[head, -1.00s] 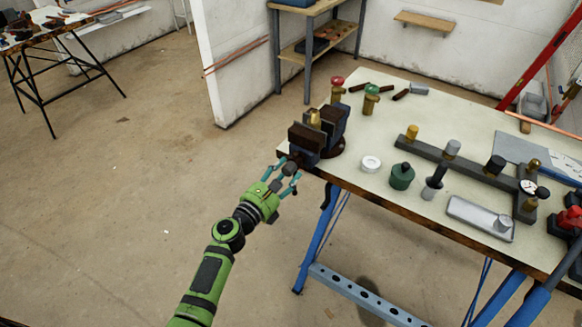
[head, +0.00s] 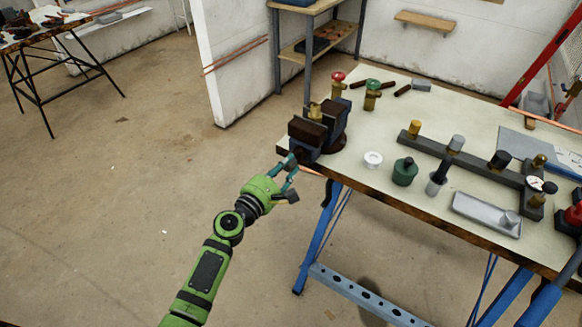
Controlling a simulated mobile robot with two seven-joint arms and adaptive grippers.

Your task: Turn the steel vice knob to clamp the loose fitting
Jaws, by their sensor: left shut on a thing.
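The dark vice (head: 333,128) stands at the near left corner of the workbench. A brass fitting (head: 315,111) sits upright between its jaws; I cannot tell how tightly it is held. My green left gripper (head: 290,170) is at the front of the vice, off the bench edge, shut on the vice knob (head: 297,156). The knob is small and mostly hidden by the fingers and the vice. My right gripper is out of view.
On the workbench (head: 420,103) stand red-topped (head: 338,83) and green-topped (head: 372,94) valves, a white ring (head: 373,160), a green canister (head: 404,172), a dark manifold (head: 460,160) and a grey tray (head: 487,214). Open floor lies left of the bench.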

